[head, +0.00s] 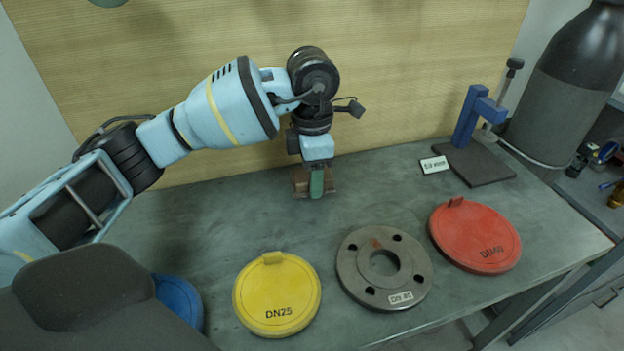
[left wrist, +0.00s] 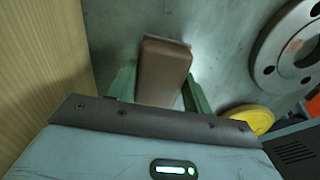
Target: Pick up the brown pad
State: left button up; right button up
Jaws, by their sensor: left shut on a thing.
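The brown pad (head: 299,182) is at the back of the grey bench, near the wooden back wall. My left gripper (head: 316,184) points down over it and is shut on it, with its green fingers on either side. In the left wrist view the brown pad (left wrist: 165,70) shows as a brown block between the two green fingers of the left gripper (left wrist: 158,88). I cannot tell whether the pad touches the bench. My right gripper is not in view.
On the grey bench (head: 215,215) lie a yellow DN25 disc (head: 277,300), a grey flange (head: 350,270), a red DN40 disc (head: 470,232) and a partly hidden blue disc (head: 178,300). A blue clamp stand (head: 468,118) and a small label (head: 434,165) are at the back right.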

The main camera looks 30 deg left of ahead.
pick_arm(q)
jog(key=shift+r, duration=0.75)
jog(key=s+d, duration=0.3)
jog(key=d, duration=0.1)
jog(key=s+d+r, duration=0.1)
jog(key=s+d, duration=0.2)
jog(key=s, duration=0.1)
jog(key=s+d, duration=0.4)
jog(key=shift+s+d+r, duration=0.1)
jog(key=shift+d+r, duration=0.15)
jog(key=shift+d, duration=0.05)
jog(key=o, duration=0.4)
jog(key=c, duration=0.3)
